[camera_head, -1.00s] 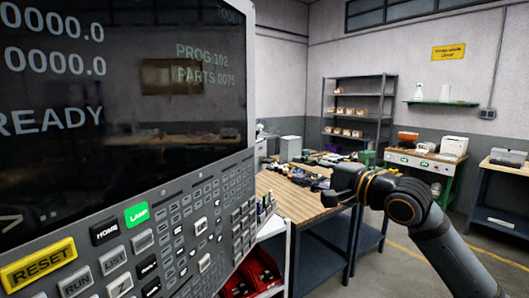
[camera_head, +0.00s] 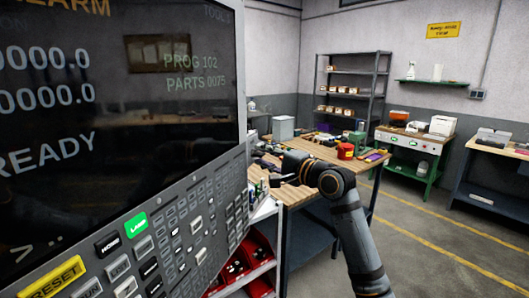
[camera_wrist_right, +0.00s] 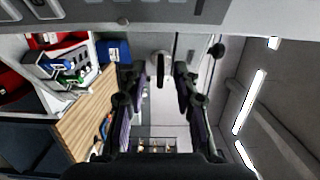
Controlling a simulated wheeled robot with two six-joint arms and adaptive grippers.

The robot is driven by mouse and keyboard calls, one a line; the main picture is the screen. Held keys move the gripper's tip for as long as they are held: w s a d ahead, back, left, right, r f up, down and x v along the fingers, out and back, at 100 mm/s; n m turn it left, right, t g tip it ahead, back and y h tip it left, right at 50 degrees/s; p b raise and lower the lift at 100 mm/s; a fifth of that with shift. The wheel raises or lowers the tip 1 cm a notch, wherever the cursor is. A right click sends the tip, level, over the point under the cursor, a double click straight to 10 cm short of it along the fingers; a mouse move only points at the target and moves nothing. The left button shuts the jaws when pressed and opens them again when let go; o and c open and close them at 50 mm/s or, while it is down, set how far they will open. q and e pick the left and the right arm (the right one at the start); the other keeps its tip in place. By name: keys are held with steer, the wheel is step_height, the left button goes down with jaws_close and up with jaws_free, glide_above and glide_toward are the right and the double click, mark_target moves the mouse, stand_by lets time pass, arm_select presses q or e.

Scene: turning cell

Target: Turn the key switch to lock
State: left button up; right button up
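The control panel (camera_head: 190,215) fills the left side of the head view, with a large screen above rows of buttons. I cannot make out a key switch in the head view. In the right wrist view, a small pale round part with a dark upright bar (camera_wrist_right: 161,69) shows between the fingers; it may be the key switch, but I cannot be sure. My right gripper (camera_head: 268,168) is beside the panel's right edge, above the wooden bench. In the wrist view, its two fingers (camera_wrist_right: 161,82) stand apart with nothing between their tips. My left gripper is not in view.
A wooden bench (camera_head: 292,196) with tools and a red can (camera_head: 345,151) stands behind my right arm. Red bins (camera_head: 245,263) sit on a rack below the panel. Shelving (camera_head: 350,75) and further benches line the back; open floor lies at right.

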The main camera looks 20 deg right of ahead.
jaws_close()
stand_by(0.3)
steer(key=shift+w+d+f+n+g+y+b, duration=0.2)
steer(key=shift+n+y+b, duration=1.3)
steer(key=shift+n+b, duration=2.3)
steer(key=shift+s+a+n+g+y+b, duration=0.25)
steer(key=shift+n+y+b, duration=1.25)
steer(key=shift+n+b, duration=2.3)
steer(key=shift+w+d+f+n+g+y+b, duration=0.1)
steer(key=shift+w+d+n+g+y+b, duration=0.2)
steer(key=shift+n+y+b, duration=2.35)
steer(key=shift+s+a+n+h+b, duration=0.1)
steer(key=shift+n+h+b, duration=1.05)
steer(key=shift+b, duration=0.1)
jaws_free()
